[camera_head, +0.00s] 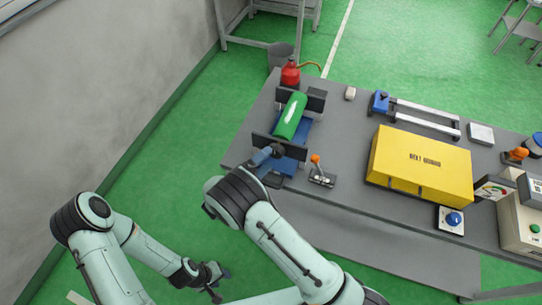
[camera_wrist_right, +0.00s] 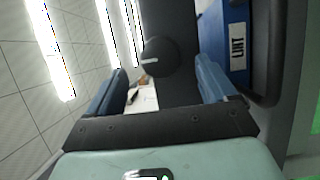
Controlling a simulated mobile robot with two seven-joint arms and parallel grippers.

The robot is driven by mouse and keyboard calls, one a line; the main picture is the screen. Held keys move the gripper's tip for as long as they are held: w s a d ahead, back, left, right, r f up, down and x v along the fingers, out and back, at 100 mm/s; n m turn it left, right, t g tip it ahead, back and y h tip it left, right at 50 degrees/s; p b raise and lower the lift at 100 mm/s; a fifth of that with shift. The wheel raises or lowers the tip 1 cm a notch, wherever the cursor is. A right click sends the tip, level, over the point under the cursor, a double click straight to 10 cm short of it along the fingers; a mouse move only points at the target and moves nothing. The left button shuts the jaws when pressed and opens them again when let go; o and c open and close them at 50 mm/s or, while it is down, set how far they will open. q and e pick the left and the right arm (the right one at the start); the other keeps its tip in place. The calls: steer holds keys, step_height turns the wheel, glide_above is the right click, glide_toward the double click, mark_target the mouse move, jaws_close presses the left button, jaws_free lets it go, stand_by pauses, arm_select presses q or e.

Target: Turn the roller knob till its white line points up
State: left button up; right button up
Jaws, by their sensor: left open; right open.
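The roller is a green cylinder (camera_head: 290,116) with a white mark, held between dark end plates on a blue base (camera_head: 288,150). Its black round knob (camera_wrist_right: 160,56) shows in the right wrist view on the dark end plate. A short white line on the knob points left in that view, towards the side where the ceiling lights show. My right gripper (camera_head: 268,156) is open at the near end of the roller; in its wrist view the blue fingers (camera_wrist_right: 162,68) stand apart on either side of the knob, with visible gaps. My left gripper (camera_head: 217,281) is open and empty, low beside the table.
On the grey table (camera_head: 352,165), a small orange-topped lever (camera_head: 318,170) stands right of the roller. A red can (camera_head: 290,74) stands behind it. A yellow case (camera_head: 418,165) and a blue button box (camera_head: 452,219) are farther right. A grey wall (camera_head: 110,90) is at left.

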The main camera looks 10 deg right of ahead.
arm_select(q)
steer(key=shift+s+f+b, duration=0.65)
steer(key=shift+s+f, duration=0.5)
steer(key=shift+s, duration=0.15)
arm_select(e)
steer(key=v, duration=1)
steer(key=shift+f, duration=0.1)
